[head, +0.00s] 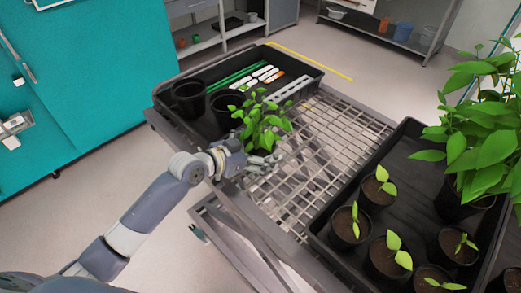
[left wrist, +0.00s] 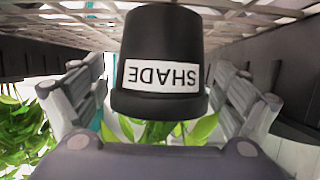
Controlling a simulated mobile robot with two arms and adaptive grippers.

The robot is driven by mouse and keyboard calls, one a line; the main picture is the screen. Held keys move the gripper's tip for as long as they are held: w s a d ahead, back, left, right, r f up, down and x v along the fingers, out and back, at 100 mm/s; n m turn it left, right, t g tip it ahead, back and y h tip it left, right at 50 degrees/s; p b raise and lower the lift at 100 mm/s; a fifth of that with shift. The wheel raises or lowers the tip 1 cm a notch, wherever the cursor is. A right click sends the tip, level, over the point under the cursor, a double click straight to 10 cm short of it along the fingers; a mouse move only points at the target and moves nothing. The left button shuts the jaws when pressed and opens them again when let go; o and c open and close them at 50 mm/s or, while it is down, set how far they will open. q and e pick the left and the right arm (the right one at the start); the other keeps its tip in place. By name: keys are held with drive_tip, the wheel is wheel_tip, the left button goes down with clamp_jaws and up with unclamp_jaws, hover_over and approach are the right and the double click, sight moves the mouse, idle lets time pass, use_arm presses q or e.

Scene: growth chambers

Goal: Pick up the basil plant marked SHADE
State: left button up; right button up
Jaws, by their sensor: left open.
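The basil plant marked SHADE shows as green leaves (head: 262,122) in the head view, beside my left gripper (head: 262,162) at the left part of the mesh cart top. In the left wrist view, which is upside down, its black pot (left wrist: 163,38) stands at the mesh with a white SHADE label (left wrist: 162,77) facing the camera. My left gripper (left wrist: 160,72) is open, with one finger on each side of the pot. Gaps show between the fingers and the pot. In the head view the pot is mostly hidden by leaves and the gripper. My right gripper is not in view.
A black tray (head: 312,72) behind the plant holds empty pots (head: 188,97), green stakes and labels. A tray (head: 352,180) on the right holds several seedlings and a large leafy plant (head: 485,140). Bare mesh (head: 335,135) lies between the trays. A teal cabinet (head: 85,75) stands left.

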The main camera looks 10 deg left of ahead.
use_arm(q)
drive_tip(key=c, duration=1.2)
drive_tip(key=shift+c, duration=0.2)
drive_tip(key=shift+r, duration=0.15)
